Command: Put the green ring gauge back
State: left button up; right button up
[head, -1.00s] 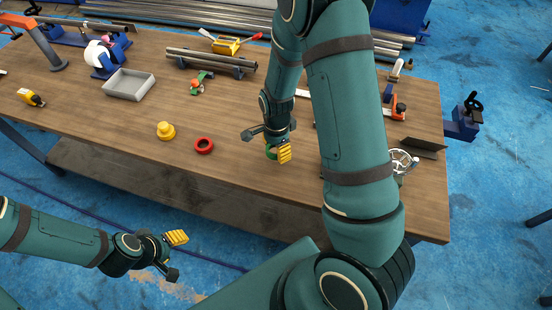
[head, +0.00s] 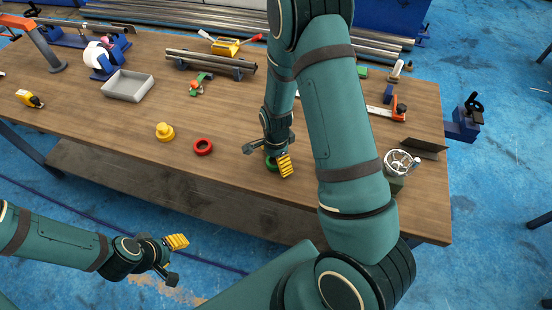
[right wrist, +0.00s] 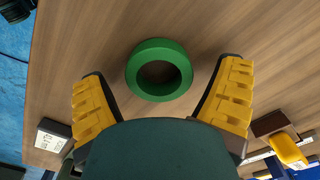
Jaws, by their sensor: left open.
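The green ring gauge (head: 271,164) is on the wooden workbench (head: 225,185), near its front edge, mostly hidden by my right gripper in the head view. In the right wrist view the whole green ring (right wrist: 160,70) shows with its hole facing the camera. My right gripper (head: 268,158) is open just above it, its yellow-padded fingers to either side of the ring and apart from it. My left gripper (head: 173,259) is open and empty, in front of the bench and off the table.
A red ring (head: 203,146) and a yellow stepped piece (head: 165,131) sit left of the green ring. A grey tray (head: 129,85) and pipes on a stand (head: 211,62) lie further back. A handwheel (head: 401,162) stands at the right. Bare bench lies around the red ring.

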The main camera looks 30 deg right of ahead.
dwell(0.3)
notch_tip(320, 180, up, 14)
jog(key=p, duration=0.3)
jog(key=s+a+f+n, duration=0.1)
jog(key=a+f+n, duration=0.1)
jog(key=f, duration=0.1)
jog(key=s+a+f+n+y, duration=0.1)
jog(key=a+f+n, duration=0.2)
jog(key=s+a+f+n, duration=0.1)
jog(key=a+f+n, duration=0.2)
jog(key=shift+s+a+f+t+y, duration=0.2)
jog(key=shift+a+f+t+y, duration=0.1)
jog(key=shift+f+t, duration=0.1)
jog(key=s+a+f+n+t+y+b, duration=0.1)
jog(key=s+a+f+n+y+b, duration=0.1)
jog(key=s+a+f+n+b, duration=0.2)
jog(key=s+a+f+n, duration=0.1)
jog(key=a+f+n, duration=0.2)
jog(key=a+n, duration=0.1)
jog(key=shift+s+a+f, duration=0.25)
jog(key=shift+a+f, duration=0.05)
jog(key=shift+a, duration=0.25)
